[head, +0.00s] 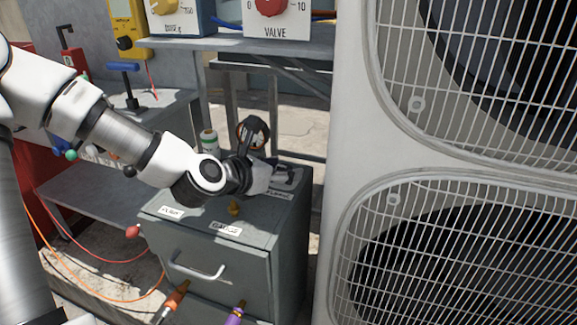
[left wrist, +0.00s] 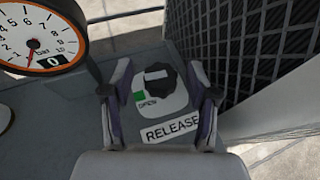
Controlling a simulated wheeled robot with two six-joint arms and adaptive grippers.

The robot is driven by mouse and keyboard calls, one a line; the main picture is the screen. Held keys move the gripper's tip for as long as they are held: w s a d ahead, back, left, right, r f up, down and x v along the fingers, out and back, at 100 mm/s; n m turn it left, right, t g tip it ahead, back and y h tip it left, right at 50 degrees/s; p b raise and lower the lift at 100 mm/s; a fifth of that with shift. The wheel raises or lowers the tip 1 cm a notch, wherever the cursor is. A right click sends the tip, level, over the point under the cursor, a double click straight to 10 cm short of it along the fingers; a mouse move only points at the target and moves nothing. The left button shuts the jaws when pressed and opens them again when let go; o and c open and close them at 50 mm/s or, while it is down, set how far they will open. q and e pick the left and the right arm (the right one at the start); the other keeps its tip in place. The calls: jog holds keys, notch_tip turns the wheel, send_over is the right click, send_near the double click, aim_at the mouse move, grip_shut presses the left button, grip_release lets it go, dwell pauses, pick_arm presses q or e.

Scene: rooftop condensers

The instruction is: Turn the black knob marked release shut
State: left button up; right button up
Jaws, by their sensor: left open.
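The black knob (left wrist: 160,82) sits on a pale plate on top of the grey cabinet (head: 220,250). A green patch marked OPEN (left wrist: 140,98) is at the plate's left, and a RELEASE label (left wrist: 171,131) lies below it. The knob has a pale mark on top; I cannot tell what setting it shows. My left gripper (head: 270,178) is over the cabinet top; in the left wrist view its open fingers (left wrist: 160,88) stand on either side of the knob, with nothing visibly gripped. In the head view the gripper hides most of the knob. My right gripper is not in view.
An orange-rimmed gauge (left wrist: 38,35) stands close beside the gripper. A large condenser with grilles (head: 455,165) is at the right. A bench with a red VALVE dial (head: 270,4) stands behind.

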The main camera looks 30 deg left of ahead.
pick_arm(q)
jog(key=shift+r, duration=0.1)
grip_shut()
